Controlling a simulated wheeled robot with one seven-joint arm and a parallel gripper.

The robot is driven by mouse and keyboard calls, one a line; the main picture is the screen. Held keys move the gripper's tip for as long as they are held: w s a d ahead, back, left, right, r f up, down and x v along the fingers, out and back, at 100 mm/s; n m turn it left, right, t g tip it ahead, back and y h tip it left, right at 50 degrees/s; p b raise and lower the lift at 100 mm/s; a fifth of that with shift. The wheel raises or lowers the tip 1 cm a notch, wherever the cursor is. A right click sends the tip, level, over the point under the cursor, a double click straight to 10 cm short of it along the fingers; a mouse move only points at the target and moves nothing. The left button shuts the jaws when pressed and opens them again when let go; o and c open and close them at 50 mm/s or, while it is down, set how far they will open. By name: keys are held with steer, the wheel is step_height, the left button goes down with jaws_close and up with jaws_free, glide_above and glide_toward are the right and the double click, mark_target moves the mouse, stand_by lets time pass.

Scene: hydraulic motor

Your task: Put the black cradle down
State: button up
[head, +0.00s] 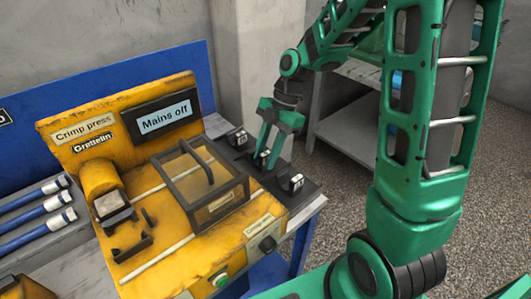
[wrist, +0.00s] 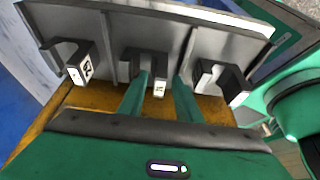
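Three black cradles with white number labels sit in a row on a dark, divided rack. They are the back cradle (head: 237,138), the middle cradle (head: 262,158) and the front cradle (head: 291,183). In the wrist view the middle cradle (wrist: 159,88) sits in the centre bay between two dividers. My gripper (wrist: 162,80) reaches down over it, one finger on each side of its labelled block. Gaps seem to show beside the block, so the fingers look open around it. In the head view my gripper (head: 268,152) partly hides this cradle.
The rack stands against the yellow crimp press (head: 180,225) with its clear-lidded box (head: 205,180). A small black U-shaped part (head: 132,246) lies on the press bed. Blue-and-white hoses (head: 45,205) lie at left. A grey shelf (head: 350,130) stands behind my arm.

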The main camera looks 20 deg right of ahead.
steer(key=shift+r, duration=0.1)
steer(key=v, duration=1.2)
steer(key=s+d+f+m+h, duration=0.1)
steer(key=s+d+m, duration=0.3)
steer(key=s+m, duration=0.4)
steer(key=s+d+f+m+h, duration=0.1)
steer(key=s+d+m, duration=0.4)
steer(key=s+m, duration=0.3)
steer(key=s+d+f+m+t+h, duration=0.1)
steer(key=s+d+m, duration=0.3)
steer(key=s+m, duration=0.4)
steer(key=m+h, duration=0.1)
steer(key=m, duration=0.3)
steer(key=shift+s+d+f, duration=0.15)
steer(key=shift+s, duration=0.1)
